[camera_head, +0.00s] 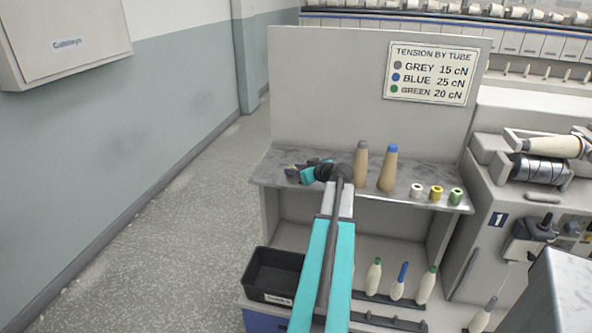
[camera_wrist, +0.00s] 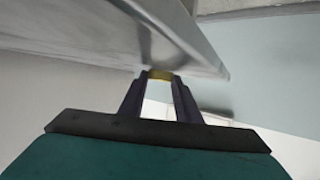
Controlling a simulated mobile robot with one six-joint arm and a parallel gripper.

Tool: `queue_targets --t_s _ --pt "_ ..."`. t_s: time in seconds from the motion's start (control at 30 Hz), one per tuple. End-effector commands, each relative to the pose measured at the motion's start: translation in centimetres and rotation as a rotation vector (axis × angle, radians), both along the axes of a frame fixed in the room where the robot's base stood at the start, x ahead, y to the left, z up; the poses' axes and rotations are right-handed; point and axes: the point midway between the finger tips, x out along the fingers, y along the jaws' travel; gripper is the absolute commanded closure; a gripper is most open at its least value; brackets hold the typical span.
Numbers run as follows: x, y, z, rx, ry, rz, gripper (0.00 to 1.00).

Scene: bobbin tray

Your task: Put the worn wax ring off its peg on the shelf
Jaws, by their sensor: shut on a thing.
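My gripper (camera_head: 297,170) is at the left end of the grey shelf (camera_head: 330,183), pointing left. In the wrist view my gripper (camera_wrist: 160,82) has its two dark fingers shut on a small amber-yellow thing (camera_wrist: 160,74), which looks like the worn wax ring. Only its edge shows between the fingertips; in the head view it is too small to make out clearly. The shelf also fills the upper left of the wrist view (camera_wrist: 165,35), close beside the fingers. I cannot tell whether the ring touches the shelf. Its peg cannot be made out.
Two tan cones, one grey-tipped (camera_head: 361,165) and one blue-tipped (camera_head: 388,170), stand right of my wrist. White (camera_head: 416,190), yellow (camera_head: 436,192) and green (camera_head: 456,196) rings sit farther right. A black bin (camera_head: 273,275) and several tubes stand below. Machine unit 1 (camera_head: 500,217) is at right.

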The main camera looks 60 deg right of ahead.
Motion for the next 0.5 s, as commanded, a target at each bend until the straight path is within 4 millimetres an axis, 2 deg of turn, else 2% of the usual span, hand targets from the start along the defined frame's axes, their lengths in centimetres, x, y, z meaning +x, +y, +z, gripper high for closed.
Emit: queue_targets --t_s 0.37,0.4,0.5 --pt "0.02 0.01 -0.34 0.001 0.0 0.001 0.91" --pt "0.02 0.02 -0.32 0.001 0.0 0.001 0.68" --pt "0.01 0.01 -0.25 0.001 0.0 0.0 0.52"
